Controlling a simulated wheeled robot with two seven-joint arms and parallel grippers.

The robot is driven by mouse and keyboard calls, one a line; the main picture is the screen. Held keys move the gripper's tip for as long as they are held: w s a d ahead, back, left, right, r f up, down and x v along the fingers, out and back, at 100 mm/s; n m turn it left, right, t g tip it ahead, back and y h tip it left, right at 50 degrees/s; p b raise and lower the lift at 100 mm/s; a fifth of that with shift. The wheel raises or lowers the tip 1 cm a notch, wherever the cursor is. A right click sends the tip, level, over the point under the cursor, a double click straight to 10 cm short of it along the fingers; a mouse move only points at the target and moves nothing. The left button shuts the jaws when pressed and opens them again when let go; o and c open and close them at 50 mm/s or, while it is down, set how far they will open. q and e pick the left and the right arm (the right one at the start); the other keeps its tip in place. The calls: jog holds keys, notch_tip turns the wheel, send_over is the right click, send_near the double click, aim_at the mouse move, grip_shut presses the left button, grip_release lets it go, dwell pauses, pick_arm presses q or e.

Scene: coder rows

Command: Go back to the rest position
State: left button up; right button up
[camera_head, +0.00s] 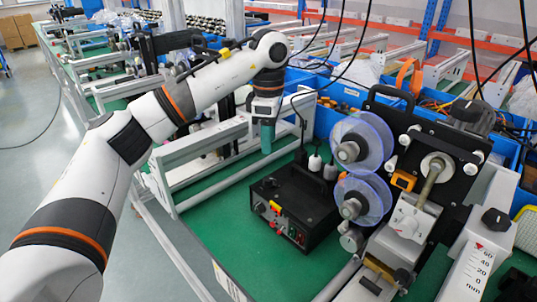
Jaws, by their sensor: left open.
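My left arm comes in from the lower left and reaches over the bench, bending down at its wrist. My right arm and gripper are not in view.
A coder machine with blue-purple discs (362,139) stands on the right of the green bench (215,232). A black control box (293,213) sits near the gripper. The white frame (205,177) lies under my arm. Blue bins (325,121) stand behind. Loose cables hang overhead.

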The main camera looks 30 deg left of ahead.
pick_arm(q)
jog(key=shift+r, duration=0.55)
jog(key=shift+r, duration=0.1)
